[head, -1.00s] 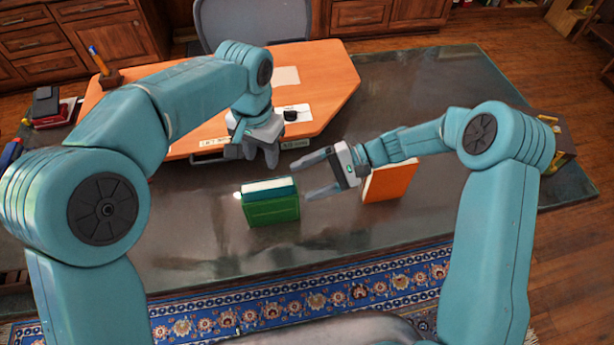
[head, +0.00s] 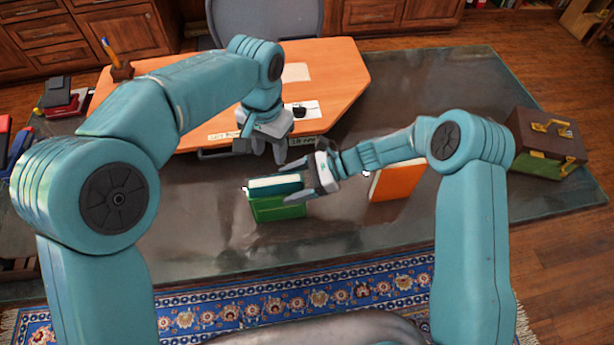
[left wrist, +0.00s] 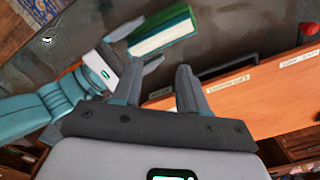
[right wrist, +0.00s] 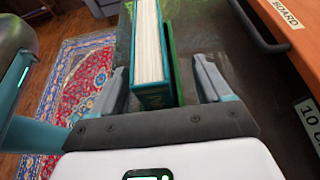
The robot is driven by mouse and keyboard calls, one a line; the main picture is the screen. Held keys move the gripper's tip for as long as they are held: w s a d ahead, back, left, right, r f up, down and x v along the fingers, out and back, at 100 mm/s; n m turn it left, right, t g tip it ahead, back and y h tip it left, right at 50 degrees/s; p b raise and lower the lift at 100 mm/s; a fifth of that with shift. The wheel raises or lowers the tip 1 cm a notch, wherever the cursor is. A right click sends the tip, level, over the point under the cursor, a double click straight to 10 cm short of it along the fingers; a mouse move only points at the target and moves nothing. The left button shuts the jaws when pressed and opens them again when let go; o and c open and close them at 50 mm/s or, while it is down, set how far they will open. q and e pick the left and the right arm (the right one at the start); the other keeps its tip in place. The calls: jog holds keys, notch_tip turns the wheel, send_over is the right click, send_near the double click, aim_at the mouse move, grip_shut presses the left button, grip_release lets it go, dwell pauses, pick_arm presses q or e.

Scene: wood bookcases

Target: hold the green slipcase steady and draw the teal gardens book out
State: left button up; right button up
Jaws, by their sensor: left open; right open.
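The green slipcase (head: 281,209) stands on the dark desk, with the teal gardens book (head: 276,189) sticking out of its top. My right gripper (head: 292,182) is open at their right side, one finger on the near side and one on the far side. In the right wrist view, the book (right wrist: 152,98) lies between the open fingers (right wrist: 168,85), with a strip of the slipcase (right wrist: 172,60) beside it. I cannot tell whether the fingers touch. My left gripper (head: 266,152) is open and empty, above and behind the slipcase. The book's pages (left wrist: 163,37) show in the left wrist view.
An orange book (head: 397,181) stands right of the slipcase, partly behind my right arm. An orange desktop (head: 335,85) with labels lies behind. A brown box with brass fittings (head: 545,143) is at the far right. The desk in front of the slipcase is clear.

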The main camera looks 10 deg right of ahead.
jog(key=shift+a+f, duration=0.2)
jog(key=shift+a, duration=0.3)
jog(key=shift+s+a, duration=0.15)
jog(key=shift+a, duration=0.1)
